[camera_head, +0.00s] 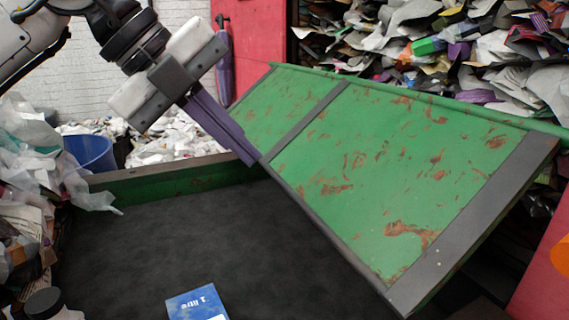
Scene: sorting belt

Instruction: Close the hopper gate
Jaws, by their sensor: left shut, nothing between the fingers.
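The hopper gate (375,180) is a large green panel with rust patches and dark grey edge strips. It stands tilted, sloping from its high back edge down to its near edge over the dark belt (200,245). My left gripper (250,158) comes in from the upper left. Its purple fingers are shut with nothing between them. The fingertips are at the gate's left lower edge, and they look to touch it or be very close. My right gripper is not in view.
A blue carton (196,303) lies on the belt at the front. A green side wall (165,181) bounds the belt at the back left. A blue bucket (90,152) and plastic waste (75,185) are at the left. Paper piles up behind the gate at the right.

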